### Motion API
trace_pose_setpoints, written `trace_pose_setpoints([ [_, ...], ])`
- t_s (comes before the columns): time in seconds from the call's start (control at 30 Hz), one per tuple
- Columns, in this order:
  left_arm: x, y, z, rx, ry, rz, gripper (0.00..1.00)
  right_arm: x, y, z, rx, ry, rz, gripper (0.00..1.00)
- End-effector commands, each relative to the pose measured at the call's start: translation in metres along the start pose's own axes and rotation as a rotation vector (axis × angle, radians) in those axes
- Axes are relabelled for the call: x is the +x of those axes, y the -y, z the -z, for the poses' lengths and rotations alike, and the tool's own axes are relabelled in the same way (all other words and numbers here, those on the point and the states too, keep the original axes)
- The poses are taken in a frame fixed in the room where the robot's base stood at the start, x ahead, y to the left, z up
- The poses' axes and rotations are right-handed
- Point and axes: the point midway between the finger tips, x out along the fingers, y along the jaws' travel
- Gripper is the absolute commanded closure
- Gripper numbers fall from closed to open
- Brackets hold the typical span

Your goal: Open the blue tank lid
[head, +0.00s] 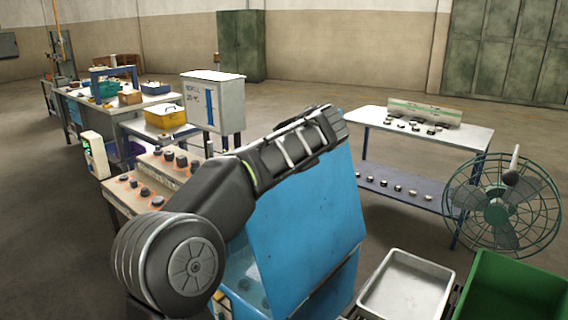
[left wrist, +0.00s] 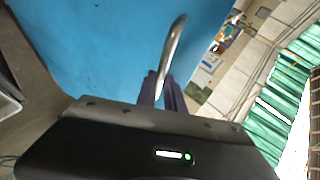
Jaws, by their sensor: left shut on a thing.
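The blue tank lid (head: 305,215) is raised and steeply tilted in the head view, above the blue tank (head: 240,265). The tank's opening shows partly below the lid, with a few dark pieces inside. In the left wrist view the lid (left wrist: 110,45) fills the upper left, and a curved metal handle (left wrist: 176,45) stands out from it. My left gripper (left wrist: 166,88) is shut on this handle. In the head view my left arm reaches over to the lid's top edge, and its fingers cannot be made out there. My right gripper is in neither view.
A grey tray (head: 405,288) and a green bin (head: 512,290) stand right of the tank. A green fan (head: 505,205) and a white table (head: 425,128) with small parts are beyond. A bench with dark knobs (head: 140,190) and a white cabinet (head: 213,100) stand left and behind.

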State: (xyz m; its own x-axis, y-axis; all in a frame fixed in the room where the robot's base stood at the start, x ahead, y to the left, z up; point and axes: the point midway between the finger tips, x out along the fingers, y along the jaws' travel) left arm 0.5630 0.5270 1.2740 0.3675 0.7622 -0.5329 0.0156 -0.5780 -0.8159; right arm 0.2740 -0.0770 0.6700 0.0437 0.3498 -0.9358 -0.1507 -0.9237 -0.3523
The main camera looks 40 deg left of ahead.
Motion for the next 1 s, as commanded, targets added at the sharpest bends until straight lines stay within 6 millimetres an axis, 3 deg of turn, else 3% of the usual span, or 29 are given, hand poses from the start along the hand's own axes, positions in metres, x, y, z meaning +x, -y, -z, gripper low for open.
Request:
trace_pose_setpoints([
  [0.47,0.0011,-0.0026,-0.0003,0.003,0.004,-0.008,1.0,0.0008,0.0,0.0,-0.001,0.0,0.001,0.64],
  [0.5,0.0012,-0.003,-0.0004,0.003,0.004,-0.008,0.87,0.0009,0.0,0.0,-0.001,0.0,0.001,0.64],
  [0.73,0.001,-0.0023,-0.0002,0.003,0.004,-0.007,0.68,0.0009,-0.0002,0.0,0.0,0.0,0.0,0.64],
  [1.0,0.0005,-0.0011,-0.0001,0.002,0.002,-0.005,0.66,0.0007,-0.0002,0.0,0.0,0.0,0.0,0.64],
])
